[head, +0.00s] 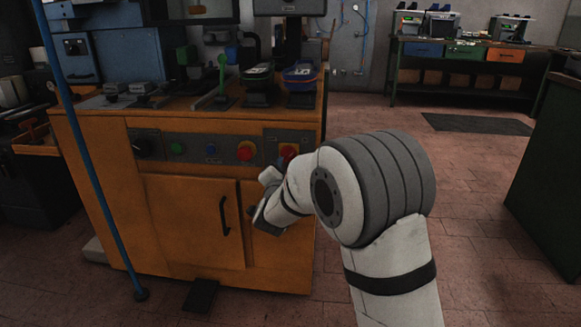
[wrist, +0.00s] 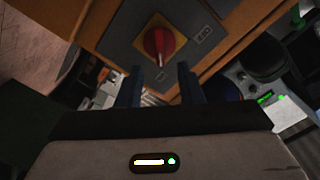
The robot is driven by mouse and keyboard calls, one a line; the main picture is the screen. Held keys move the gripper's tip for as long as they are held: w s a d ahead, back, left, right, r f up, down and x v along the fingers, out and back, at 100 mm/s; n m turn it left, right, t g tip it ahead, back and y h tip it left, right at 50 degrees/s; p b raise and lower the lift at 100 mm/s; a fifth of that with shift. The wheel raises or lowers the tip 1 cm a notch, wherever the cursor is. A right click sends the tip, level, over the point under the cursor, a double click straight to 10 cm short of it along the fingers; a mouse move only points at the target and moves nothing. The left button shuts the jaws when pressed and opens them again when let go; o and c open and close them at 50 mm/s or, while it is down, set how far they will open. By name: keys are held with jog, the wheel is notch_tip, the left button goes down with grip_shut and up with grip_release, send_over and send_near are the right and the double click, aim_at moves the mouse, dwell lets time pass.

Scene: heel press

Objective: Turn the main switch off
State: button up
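The knob lies just beyond the fingertips, and I see no contact. In the head view my gripper (head: 279,165) is small and partly hidden by my own wrist.
The orange cabinet (head: 190,220) also carries a black dial (head: 143,147), a green button (head: 177,148), a blue button (head: 211,148) and a red button (head: 245,151). A black door handle (head: 224,215) sticks out below. A blue pole (head: 88,160) stands in front at left. The floor at right is open.

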aim_at(289, 156)
jog(key=w+b, duration=0.1)
jog(key=w, duration=0.5)
jog(key=shift+w+d, duration=0.15)
jog(key=shift+w, duration=0.2)
jog(key=shift+c, duration=0.4)
